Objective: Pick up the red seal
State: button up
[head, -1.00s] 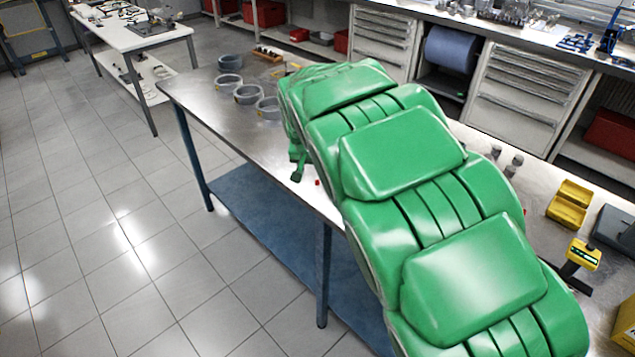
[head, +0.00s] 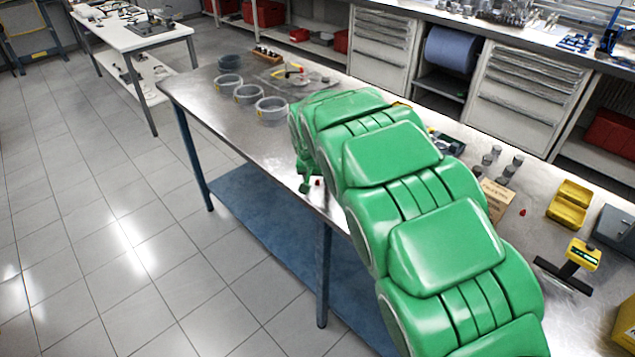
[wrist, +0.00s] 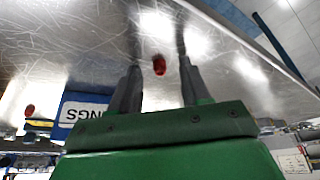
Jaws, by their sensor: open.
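A small red seal (wrist: 159,65) lies on the bare metal bench top. In the wrist view it is between the two fingers of my open gripper (wrist: 160,80), around the level of their tips. The fingers do not visibly touch it. In the head view the red seal (head: 318,183) shows as a small red spot close to the front edge of the bench, just right of my gripper (head: 305,188). My green arm hides much of the bench. Another small red piece (head: 522,212) lies farther right on the bench, and a red piece also shows at the left of the wrist view (wrist: 29,110).
The bench's front edge is close to my gripper.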

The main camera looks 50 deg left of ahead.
grip_shut()
jog(key=shift+r, duration=0.1)
dwell(0.4)
